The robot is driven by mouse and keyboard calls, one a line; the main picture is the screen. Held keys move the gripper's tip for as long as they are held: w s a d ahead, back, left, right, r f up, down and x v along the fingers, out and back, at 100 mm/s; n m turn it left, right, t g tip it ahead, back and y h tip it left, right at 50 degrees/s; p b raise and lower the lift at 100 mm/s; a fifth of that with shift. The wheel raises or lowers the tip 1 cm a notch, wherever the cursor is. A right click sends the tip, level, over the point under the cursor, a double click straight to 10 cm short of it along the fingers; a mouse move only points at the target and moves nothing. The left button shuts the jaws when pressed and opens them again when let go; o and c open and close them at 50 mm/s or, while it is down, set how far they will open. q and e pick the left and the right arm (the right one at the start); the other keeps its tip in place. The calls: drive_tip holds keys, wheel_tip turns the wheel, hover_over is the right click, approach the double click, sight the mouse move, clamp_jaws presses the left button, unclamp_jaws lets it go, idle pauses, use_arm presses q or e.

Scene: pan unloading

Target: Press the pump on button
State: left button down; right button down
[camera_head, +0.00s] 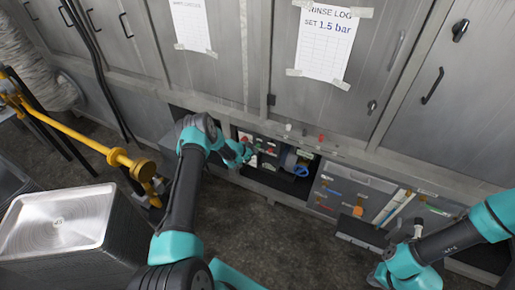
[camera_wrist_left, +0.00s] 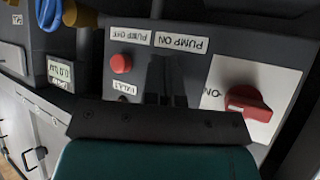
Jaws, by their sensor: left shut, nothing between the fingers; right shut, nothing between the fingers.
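In the left wrist view the control panel (camera_wrist_left: 137,84) appears upside down. It carries the PUMP ON label (camera_wrist_left: 180,43), the PUMP OFF label (camera_wrist_left: 129,34) and a round red button (camera_wrist_left: 121,63) by the PUMP OFF label. My left gripper (camera_wrist_left: 165,85) is shut and empty, with its fingers in front of the panel by the PUMP ON label. The pump on button is hidden behind the fingers, and I cannot tell whether they touch it. In the head view my left gripper (camera_head: 246,153) reaches the panel. My right gripper (camera_head: 377,277) is low at the right, shut and empty.
A red rotary switch (camera_wrist_left: 247,101) on a white plate sits beside the labels. In the head view, a stack of metal pans (camera_head: 58,222) stands at the lower left near a yellow pipe (camera_head: 70,133). Grey cabinets line the back; dark floor lies between the arms.

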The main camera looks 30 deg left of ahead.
use_arm(q)
drive_tip(key=shift+w, duration=0.55)
idle(0.8)
drive_tip(key=shift+s, duration=0.95)
drive_tip(key=shift+s+d, duration=0.15)
drive_tip(key=shift+s, duration=2.35)
